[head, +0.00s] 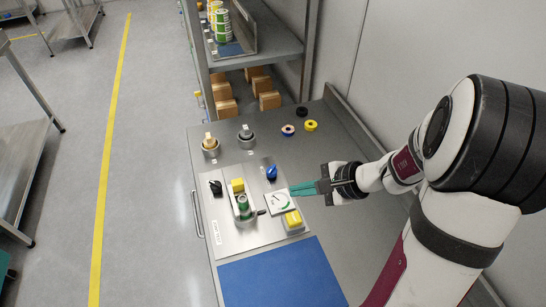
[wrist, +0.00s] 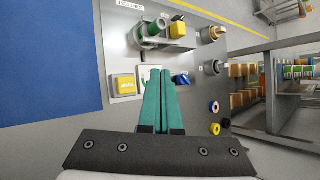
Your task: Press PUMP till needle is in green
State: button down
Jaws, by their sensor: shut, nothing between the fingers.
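A square yellow push button in a grey housing (head: 292,218) sits at the panel's near right corner; it also shows in the wrist view (wrist: 125,86), its lettering too small to read. A white gauge (head: 279,202) with a green arc lies just behind it. The needle's reading is too small to tell. In the wrist view the gauge (wrist: 143,75) is partly hidden by my fingers. My gripper (head: 293,190) is shut and empty, its teal fingers over the gauge's far edge, apart from the yellow button. The fingers also show in the wrist view (wrist: 160,72).
The panel (head: 226,238) also carries a black knob (head: 215,187), a blue knob (head: 271,173), a smaller yellow block (head: 238,185) and a green-banded cylinder (head: 243,205). A blue mat (head: 280,278) lies in front. Jars and boxes stand on shelves behind.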

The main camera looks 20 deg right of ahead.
jog(key=shift+w+d+f, duration=0.1)
jog(key=shift+d+f, duration=0.1)
jog(key=shift+d, duration=0.15)
send_near(292, 215)
jog(key=shift+w+a+f, duration=0.7)
jog(key=shift+w+a, duration=0.2)
jog(key=shift+w, duration=0.05)
jog(key=shift+w+a+f, duration=0.65)
jog(key=shift+w+a, duration=0.25)
jog(key=shift+w, duration=0.05)
dwell(0.6)
jog(key=shift+f, duration=0.4)
jog(key=shift+f, duration=0.8)
dwell(0.7)
jog(key=shift+r, duration=1.25)
